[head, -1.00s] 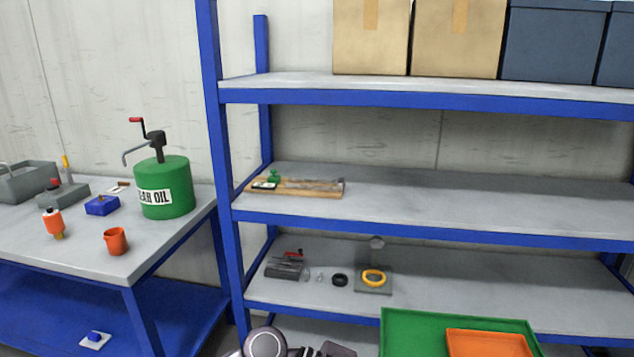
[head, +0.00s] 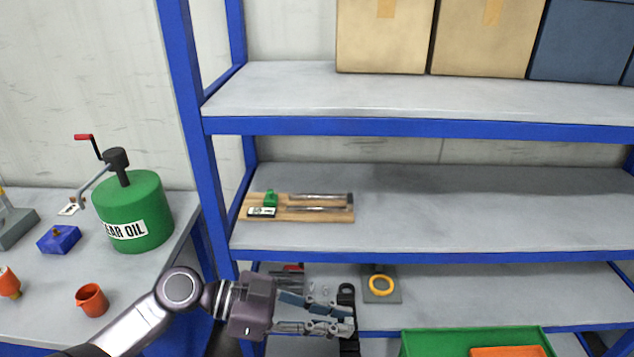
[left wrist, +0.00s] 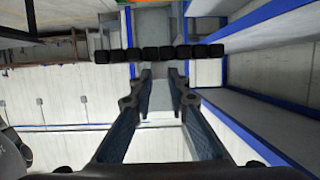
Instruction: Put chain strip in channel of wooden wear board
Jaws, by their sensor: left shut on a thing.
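The chain strip (left wrist: 160,53), a row of black links, lies crosswise between my left gripper's fingertips (left wrist: 160,75) in the left wrist view. In the head view, my left gripper (head: 342,316) is shut on it in front of the lower shelf, and dark links (head: 350,345) show below the fingers. The wooden wear board (head: 320,218) lies flat on the middle shelf, above and behind the gripper. It has metal rails along it, a green part (head: 270,199) and a small label at its left end. My right gripper is out of view.
The blue shelf upright (head: 190,130) stands left of the board. The middle shelf (head: 480,205) is clear to the board's right. A yellow ring (head: 381,285) on the lower shelf and a green tray (head: 415,340) are nearby. A green oil drum (head: 135,205) stands on the left table.

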